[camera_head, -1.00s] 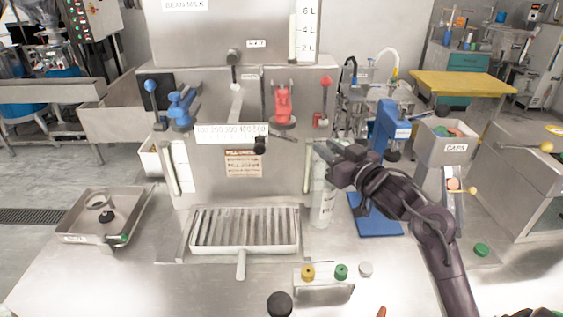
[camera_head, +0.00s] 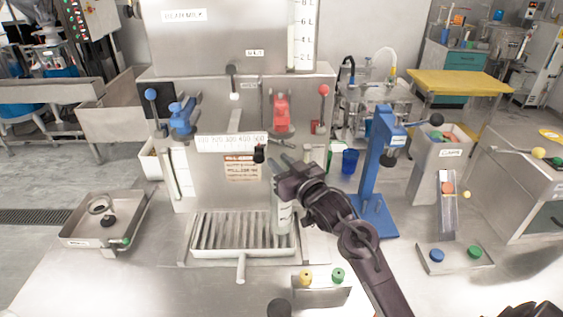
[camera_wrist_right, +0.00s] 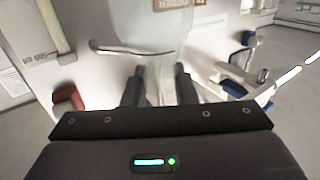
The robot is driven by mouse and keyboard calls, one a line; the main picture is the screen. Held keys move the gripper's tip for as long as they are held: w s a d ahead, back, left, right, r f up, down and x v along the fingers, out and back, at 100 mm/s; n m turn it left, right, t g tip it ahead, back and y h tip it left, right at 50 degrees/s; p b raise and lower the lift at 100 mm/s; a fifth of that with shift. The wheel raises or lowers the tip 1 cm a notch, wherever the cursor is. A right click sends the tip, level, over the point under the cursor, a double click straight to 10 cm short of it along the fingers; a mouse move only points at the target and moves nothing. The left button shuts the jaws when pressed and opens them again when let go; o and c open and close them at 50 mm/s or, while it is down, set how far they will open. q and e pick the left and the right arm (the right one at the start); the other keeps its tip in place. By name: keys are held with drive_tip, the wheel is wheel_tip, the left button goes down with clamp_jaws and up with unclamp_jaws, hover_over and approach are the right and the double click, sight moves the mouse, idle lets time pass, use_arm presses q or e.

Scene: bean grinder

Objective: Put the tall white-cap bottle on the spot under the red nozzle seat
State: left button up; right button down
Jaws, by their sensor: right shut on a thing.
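My right gripper (camera_head: 284,172) is shut on a tall pale bottle (camera_head: 283,217) and holds it roughly upright at the right end of the slatted drip tray (camera_head: 206,252). The gripper hides the bottle's top, so the cap does not show. The red nozzle seat (camera_head: 282,115) is on the machine front, above the bottle. I cannot tell if the bottle's base touches the tray. In the right wrist view the see-through bottle (camera_wrist_right: 160,75) stands between the two dark fingers. My left gripper is not in view.
A blue nozzle seat (camera_head: 182,117) is on the machine's left. A blue press stand (camera_head: 374,170) and a blue cup (camera_head: 349,161) stand right of my gripper. A caps bin (camera_head: 428,170) is farther right. A small stand with knobs (camera_head: 322,294) is in front.

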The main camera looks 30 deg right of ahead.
drive_tip(key=shift+f, duration=0.15)
drive_tip(key=c, duration=1.2)
unclamp_jaws()
drive_tip(key=shift+o, duration=0.2)
drive_tip(key=shift+s, duration=0.15)
drive_tip(key=s+b, duration=0.2)
drive_tip(key=s, duration=0.9)
drive_tip(key=shift+s+d+b, duration=0.35)
drive_tip(key=shift+d+b, duration=0.05)
drive_tip(key=shift+d, duration=0.05)
